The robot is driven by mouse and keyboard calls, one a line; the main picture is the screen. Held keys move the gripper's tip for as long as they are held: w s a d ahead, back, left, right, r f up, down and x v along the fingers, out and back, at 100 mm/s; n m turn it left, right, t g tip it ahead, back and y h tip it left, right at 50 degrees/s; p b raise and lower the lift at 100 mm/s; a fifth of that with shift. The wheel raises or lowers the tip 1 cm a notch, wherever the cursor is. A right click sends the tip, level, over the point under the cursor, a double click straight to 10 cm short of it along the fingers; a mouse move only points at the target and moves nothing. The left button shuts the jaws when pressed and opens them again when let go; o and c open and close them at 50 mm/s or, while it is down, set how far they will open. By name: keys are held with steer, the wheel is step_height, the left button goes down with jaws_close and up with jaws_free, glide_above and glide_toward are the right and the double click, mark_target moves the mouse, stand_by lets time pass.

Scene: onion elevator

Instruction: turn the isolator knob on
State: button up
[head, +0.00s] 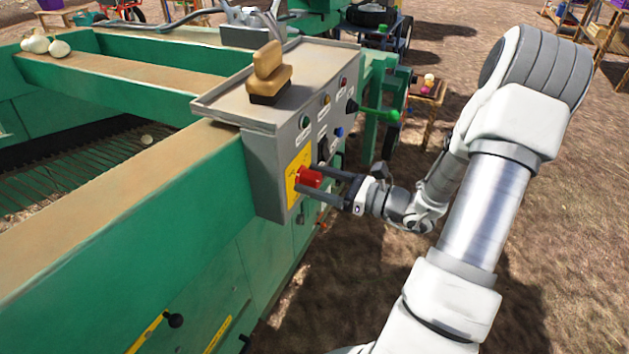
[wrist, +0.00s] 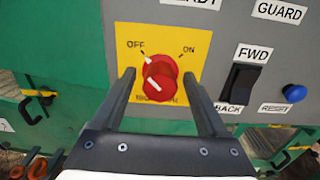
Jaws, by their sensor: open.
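The red isolator knob (head: 310,177) sits on a yellow plate on the side of the grey control box (head: 268,160). In the wrist view the knob (wrist: 160,80) is near the middle of the yellow plate (wrist: 190,45), with OFF at upper left and ON at upper right. Its white marks lean to the upper left, towards OFF. My gripper (wrist: 159,76) is open, with one finger on each side of the knob; I cannot tell if either finger touches it. In the head view my gripper (head: 309,181) reaches the knob from the right.
A black FWD/BACK rocker (wrist: 239,86) and a blue RESET button (wrist: 293,93) lie right of the knob. A green-handled lever (head: 380,113) sticks out beyond the panel. A brush (head: 269,74) stands on the box top. Open dirt ground lies at right.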

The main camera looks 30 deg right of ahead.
jaws_close()
stand_by(0.4)
steer(key=shift+r+m+p, duration=0.15)
steer(key=shift+m+p, duration=0.15)
steer(key=shift+p, duration=0.35)
steer(key=m+p, duration=0.2)
steer(key=p, duration=0.1)
steer(key=shift+r, duration=0.15)
steer(key=m+p, duration=0.5)
steer(key=p, duration=0.1)
steer(key=shift+p, duration=0.35)
steer(key=m+p, duration=0.4)
steer(key=m, duration=0.1)
steer(key=shift+m, duration=0.4)
steer(key=shift+f+m+p, duration=0.15)
steer(key=shift+m+p, duration=0.55)
steer(key=shift+m, duration=0.45)
steer(key=shift+f+m+p, duration=0.15)
steer(key=shift+m+p, duration=0.55)
steer(key=shift+m, duration=0.45)
